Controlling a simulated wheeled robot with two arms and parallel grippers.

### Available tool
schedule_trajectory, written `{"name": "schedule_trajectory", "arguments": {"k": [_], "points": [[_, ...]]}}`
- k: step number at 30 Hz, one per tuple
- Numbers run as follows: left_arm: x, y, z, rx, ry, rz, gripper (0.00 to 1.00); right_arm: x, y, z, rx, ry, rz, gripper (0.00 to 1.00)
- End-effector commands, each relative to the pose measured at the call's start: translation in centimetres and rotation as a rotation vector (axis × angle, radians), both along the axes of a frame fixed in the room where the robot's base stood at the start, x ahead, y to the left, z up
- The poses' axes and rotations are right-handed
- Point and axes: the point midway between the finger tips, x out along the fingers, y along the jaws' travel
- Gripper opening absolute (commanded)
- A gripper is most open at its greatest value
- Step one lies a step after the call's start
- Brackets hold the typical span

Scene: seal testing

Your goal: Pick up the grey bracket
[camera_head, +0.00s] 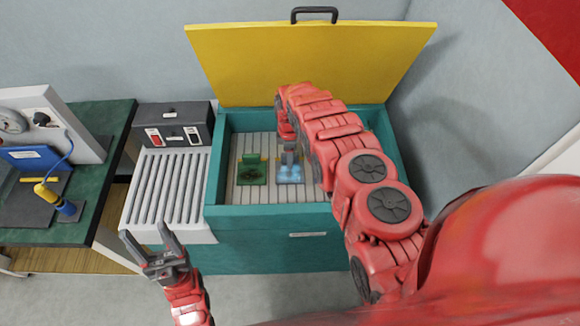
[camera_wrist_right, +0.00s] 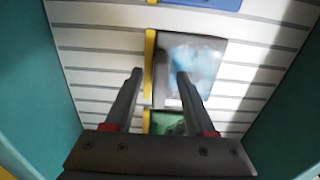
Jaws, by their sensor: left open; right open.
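My right gripper (camera_head: 290,163) reaches down into the teal chest, open, over a pad with a light blue patch (camera_head: 291,178). In the right wrist view the open fingers (camera_wrist_right: 160,74) point at this pad (camera_wrist_right: 205,55), which is grey with a blurred pale-blue patch and a yellow strip along one side. A narrow grey upright piece shows between the fingers; I cannot tell for certain whether it is the grey bracket. My left gripper (camera_head: 143,231) is open and empty, in front of the grey ribbed tray.
The teal chest (camera_head: 265,215) has walls around a slatted floor (camera_head: 250,200); its yellow lid (camera_head: 310,60) stands open. A green piece (camera_head: 251,170) lies left of the right gripper. Left are the ribbed tray (camera_head: 165,185), a switch box (camera_head: 172,115) and a green-topped bench (camera_head: 112,125).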

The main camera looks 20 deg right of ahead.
Motion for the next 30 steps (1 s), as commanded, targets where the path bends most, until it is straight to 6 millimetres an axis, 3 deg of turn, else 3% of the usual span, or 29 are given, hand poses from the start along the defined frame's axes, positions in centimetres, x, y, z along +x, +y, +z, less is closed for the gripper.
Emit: {"name": "schedule_trajectory", "arguments": {"k": [11,21,30], "points": [[0.0,0.0,0.1,0.0,0.0,0.0,0.62,0.04,-0.02,-0.56,-0.001,-0.003,0.0,0.55],[0.0,0.0,0.1,0.0,0.0,0.0,0.62,0.0,-0.02,-0.57,-0.001,-0.002,0.0,0.0],[0.0,0.0,0.1,0.0,0.0,0.0,0.62,-0.01,-0.02,-0.57,-0.001,-0.002,0.0,0.0]]}}
